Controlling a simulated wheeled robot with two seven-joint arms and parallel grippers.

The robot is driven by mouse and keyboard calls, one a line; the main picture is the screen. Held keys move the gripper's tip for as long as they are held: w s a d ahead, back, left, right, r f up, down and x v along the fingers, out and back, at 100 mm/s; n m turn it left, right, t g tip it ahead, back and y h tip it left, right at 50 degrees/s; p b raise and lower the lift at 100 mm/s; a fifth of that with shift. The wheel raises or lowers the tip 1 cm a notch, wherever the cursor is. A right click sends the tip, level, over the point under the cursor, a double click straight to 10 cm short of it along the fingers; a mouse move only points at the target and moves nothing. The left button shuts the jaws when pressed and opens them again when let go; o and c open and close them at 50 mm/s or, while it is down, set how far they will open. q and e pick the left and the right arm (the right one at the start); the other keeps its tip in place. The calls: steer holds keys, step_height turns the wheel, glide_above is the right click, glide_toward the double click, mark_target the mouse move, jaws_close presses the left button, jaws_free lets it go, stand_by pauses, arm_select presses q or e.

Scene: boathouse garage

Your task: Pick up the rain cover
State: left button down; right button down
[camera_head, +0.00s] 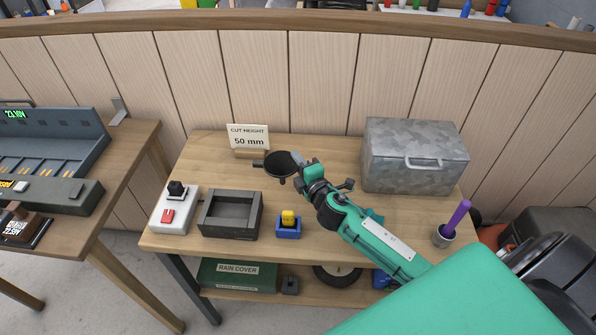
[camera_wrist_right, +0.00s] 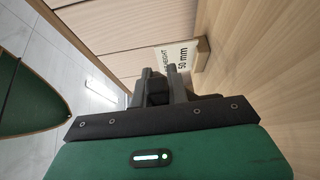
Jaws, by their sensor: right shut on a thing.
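My right gripper (camera_head: 299,170) is above the middle of the workbench, in front of the cut-height sign. It is shut on a black round, dish-like thing (camera_head: 281,162) with a short stub at its left, held above the bench top. In the right wrist view the fingers (camera_wrist_right: 166,88) have a dark shape between them, mostly hidden. A green box (camera_head: 222,278) labelled "RAIN COVER" lies on the shelf under the bench, below the grey tray. Whether the black thing is the rain cover I cannot tell. My left gripper does not show.
On the bench (camera_head: 190,150) stand a switch box (camera_head: 172,215), a grey tray (camera_head: 230,228), a blue holder (camera_head: 288,231) with a yellow piece, a metal box (camera_head: 415,165) and a cup (camera_head: 443,236) with a purple stick. The sign (camera_head: 248,138) stands at the back. A panelled wall rises behind.

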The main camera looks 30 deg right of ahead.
steer(key=shift+f, duration=1.7)
steer(key=shift+f+b, duration=0.2)
steer(key=shift+b, duration=0.2)
steer(key=c, duration=1.4)
jaws_free()
steer(key=shift+o, duration=0.2)
steer(key=shift+r, duration=0.1)
